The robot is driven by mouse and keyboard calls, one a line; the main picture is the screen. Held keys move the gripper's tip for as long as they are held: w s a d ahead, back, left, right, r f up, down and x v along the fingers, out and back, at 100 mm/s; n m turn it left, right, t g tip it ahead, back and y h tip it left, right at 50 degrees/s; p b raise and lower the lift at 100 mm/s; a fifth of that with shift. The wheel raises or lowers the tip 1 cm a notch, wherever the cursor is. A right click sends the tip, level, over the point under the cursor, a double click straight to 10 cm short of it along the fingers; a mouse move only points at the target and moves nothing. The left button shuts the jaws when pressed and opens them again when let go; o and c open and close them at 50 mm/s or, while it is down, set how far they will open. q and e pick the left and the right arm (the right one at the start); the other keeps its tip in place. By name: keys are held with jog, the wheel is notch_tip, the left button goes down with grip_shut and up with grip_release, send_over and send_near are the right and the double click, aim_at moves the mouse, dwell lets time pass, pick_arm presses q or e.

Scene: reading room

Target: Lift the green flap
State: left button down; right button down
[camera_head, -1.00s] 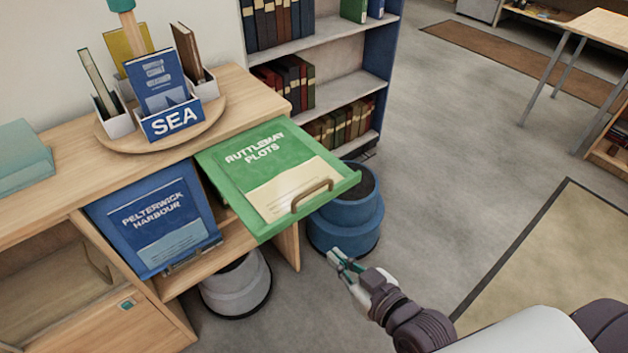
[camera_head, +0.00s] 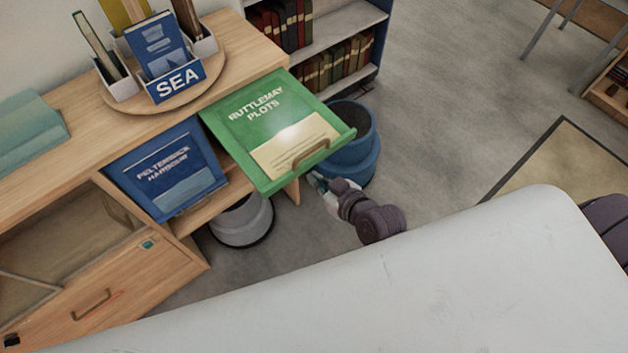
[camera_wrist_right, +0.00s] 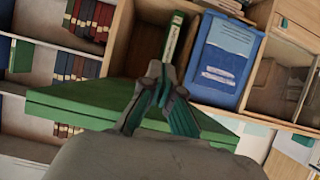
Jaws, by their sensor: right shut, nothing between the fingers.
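The green flap (camera_head: 230,126) is raised and sticks out from the cabinet front, with "Ruttlemay Plots" on its face and a brown handle (camera_head: 311,150) near its outer edge. My right gripper (camera_head: 318,183) is shut and empty, just below the flap's outer edge near the handle; the head view does not show whether they touch. In the right wrist view the flap (camera_wrist_right: 85,104) lies behind the shut fingers (camera_wrist_right: 166,92), with the open compartment beyond. My left gripper is not in view.
A blue flap (camera_head: 165,172) reading "Pelterwick Harbour" hangs tilted beside the green one. A SEA book holder (camera_head: 178,84) stands on top. Open floor lies to the right.

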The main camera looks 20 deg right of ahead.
jog(key=shift+w+a+f, duration=0.1)
jog(key=shift+w+f, duration=0.1)
jog(key=shift+f, duration=0.45)
jog(key=shift+w+f, duration=0.2)
jog(key=shift+f, duration=0.4)
jog(key=shift+w+a+f, duration=0.1)
jog(key=shift+w+f, duration=0.1)
jog(key=shift+f, duration=0.45)
